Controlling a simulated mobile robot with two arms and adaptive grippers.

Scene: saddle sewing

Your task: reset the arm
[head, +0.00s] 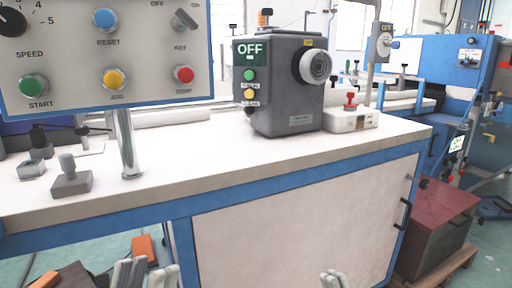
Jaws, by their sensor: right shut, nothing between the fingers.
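My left gripper (147,272) shows at the bottom edge, left of centre, in the head view. Its grey fingers stand apart in front of the bench, with nothing seen between them. My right gripper (332,279) shows only its fingertips at the bottom edge, right of centre. They are close together and hold nothing. Both grippers are low, in front of the bench's front side and below its top. The rest of both arms is out of view.
A white bench (225,155) with a blue frame crosses the view. A control panel (140,50) on a metal post, a dark grey machine box (285,85) reading OFF and a small grey block (71,180) stand on it. A dark red-topped cabinet (440,220) is at right.

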